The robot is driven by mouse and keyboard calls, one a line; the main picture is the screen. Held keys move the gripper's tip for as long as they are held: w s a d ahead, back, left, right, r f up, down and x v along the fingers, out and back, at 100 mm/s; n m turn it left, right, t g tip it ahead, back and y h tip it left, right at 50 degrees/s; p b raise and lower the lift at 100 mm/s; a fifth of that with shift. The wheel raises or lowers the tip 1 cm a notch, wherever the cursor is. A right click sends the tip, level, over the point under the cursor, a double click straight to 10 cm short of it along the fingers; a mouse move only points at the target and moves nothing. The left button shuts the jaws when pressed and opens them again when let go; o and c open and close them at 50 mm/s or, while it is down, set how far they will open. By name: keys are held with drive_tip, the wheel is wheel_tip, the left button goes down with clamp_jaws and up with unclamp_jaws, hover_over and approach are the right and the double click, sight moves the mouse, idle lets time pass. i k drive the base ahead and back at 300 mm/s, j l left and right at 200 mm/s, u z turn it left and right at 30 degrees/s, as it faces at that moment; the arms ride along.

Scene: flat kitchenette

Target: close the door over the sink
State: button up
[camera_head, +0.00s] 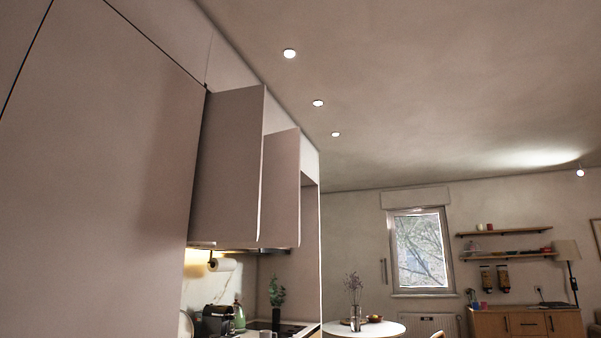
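Two pale upper cabinet doors stand swung out from the wall cabinets, past the tall cabinet front. The nearer door (228,168) is larger in view, with its free edge pointing right. The farther door (281,190) stands just behind it and is partly hidden by it. The sink is not visible, so I cannot tell which door is over it. The cabinet interiors are mostly hidden behind the doors. My gripper is not in view.
A tall flat cabinet front (95,180) fills the left side, close by. Below the doors are a counter (300,328), a paper towel roll (222,264), a green bottle (239,316) and a plant (276,291). A round white table (375,328) stands farther back.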

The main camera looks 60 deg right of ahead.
sight(225, 204)
drive_tip(key=z, duration=1.5)
